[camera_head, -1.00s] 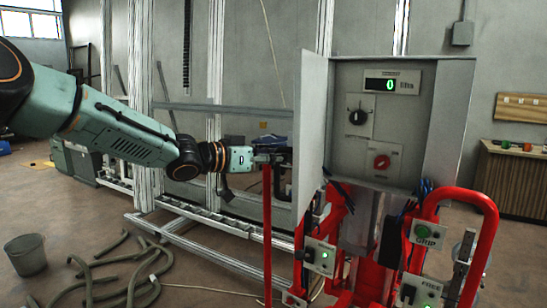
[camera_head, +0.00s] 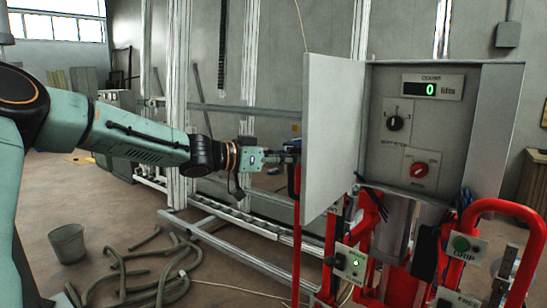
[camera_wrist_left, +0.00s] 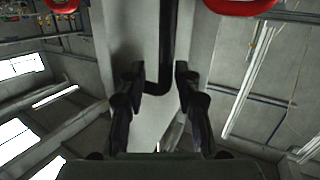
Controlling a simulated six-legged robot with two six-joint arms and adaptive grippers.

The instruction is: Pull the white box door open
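The white box (camera_head: 492,125) stands at the right with its front uncovered, showing a panel with a display and knobs. Its door (camera_head: 333,135) stands swung out to the left of the opening, with its inner face toward me. My left gripper (camera_head: 293,152) is at the door's outer side, by its free edge, and its tips are partly hidden there. In the left wrist view its two fingers (camera_wrist_left: 158,75) are apart, on either side of the black bent door handle (camera_wrist_left: 168,40). A gap shows beside the handle. My right gripper is not in view.
Red tubing (camera_head: 505,208) and button boxes (camera_head: 350,263) stand below the white box. A metal frame (camera_head: 215,235) stands behind my left arm. A bucket (camera_head: 68,243) and loose hoses (camera_head: 150,268) lie on the floor at lower left.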

